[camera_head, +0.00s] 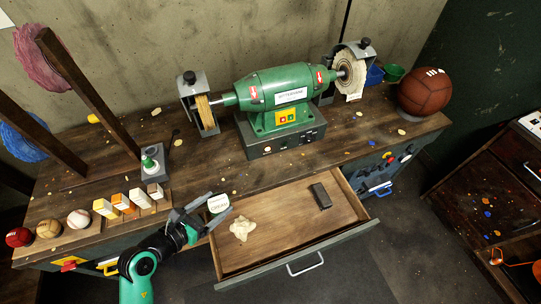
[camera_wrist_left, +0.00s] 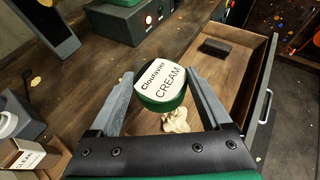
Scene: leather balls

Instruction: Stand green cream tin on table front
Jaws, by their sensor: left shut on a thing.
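In the head view the tin (camera_head: 218,203) is held by my left gripper (camera_head: 212,207) near the front edge of the wooden table (camera_head: 215,165), at the left end of the open drawer (camera_head: 285,215). I cannot tell its exact height above the table and drawer. My right gripper is not in view.
The open drawer holds a crumpled cream cloth (camera_head: 242,229) and a dark brush (camera_head: 321,196). A green buffing machine (camera_head: 280,95) stands behind. Small boxes (camera_head: 130,203) and several balls (camera_head: 48,228) line the front left. A grey switch box (camera_head: 153,162) stands behind the boxes.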

